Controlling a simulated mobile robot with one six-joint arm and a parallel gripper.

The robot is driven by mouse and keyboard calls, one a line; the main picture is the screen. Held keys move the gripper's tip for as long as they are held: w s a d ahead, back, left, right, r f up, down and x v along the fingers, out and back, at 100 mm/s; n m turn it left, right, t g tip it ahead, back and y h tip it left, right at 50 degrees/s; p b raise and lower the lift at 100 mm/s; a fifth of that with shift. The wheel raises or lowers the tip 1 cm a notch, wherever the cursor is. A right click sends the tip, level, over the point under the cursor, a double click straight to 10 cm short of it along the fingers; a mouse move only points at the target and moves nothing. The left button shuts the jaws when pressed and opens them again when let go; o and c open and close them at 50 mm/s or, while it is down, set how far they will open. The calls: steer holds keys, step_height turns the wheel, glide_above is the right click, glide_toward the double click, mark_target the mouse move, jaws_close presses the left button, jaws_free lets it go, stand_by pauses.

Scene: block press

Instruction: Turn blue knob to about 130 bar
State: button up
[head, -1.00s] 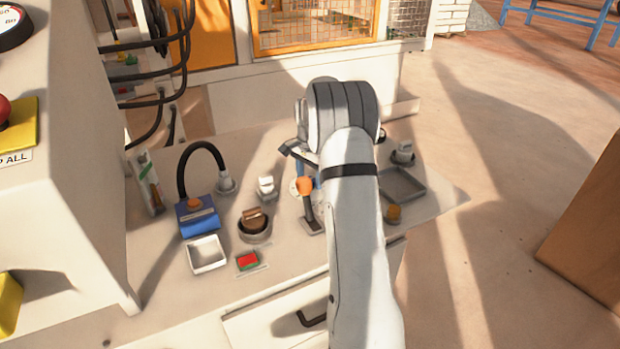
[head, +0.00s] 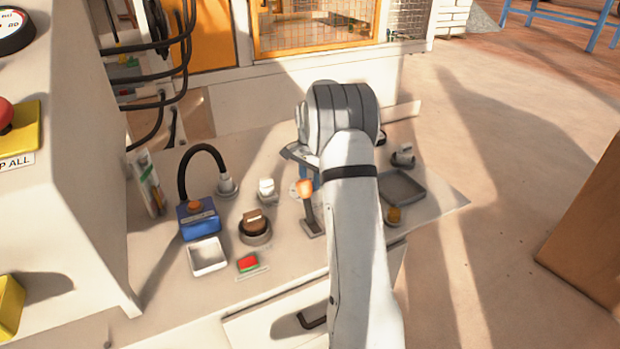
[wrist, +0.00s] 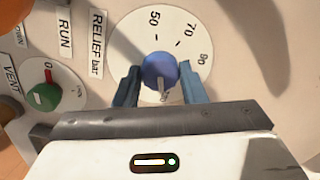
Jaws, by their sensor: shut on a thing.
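The blue knob (wrist: 158,70) sits in the middle of a round white dial in the wrist view. The dial (wrist: 187,52) carries 50, 70 and 90, and the label beside it reads RELIEF bar (wrist: 98,42). The knob's white pointer points down in the picture, past 90, towards a number it partly covers; I cannot read that number surely. My gripper (wrist: 160,84) is shut on the knob, one blue finger on each side. In the head view my arm hides the knob.
Left of the dial are a smaller dial with a green knob (wrist: 43,96) and the RUN and VENT labels. In the head view an orange-topped lever (head: 304,188) stands close left of my arm. A grey tray (head: 402,188) lies right of it.

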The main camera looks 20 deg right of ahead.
steer(key=o, duration=1)
step_height(320, 180, up, 8)
steer(key=shift+f+p, duration=0.1)
steer(key=shift+p, duration=0.65)
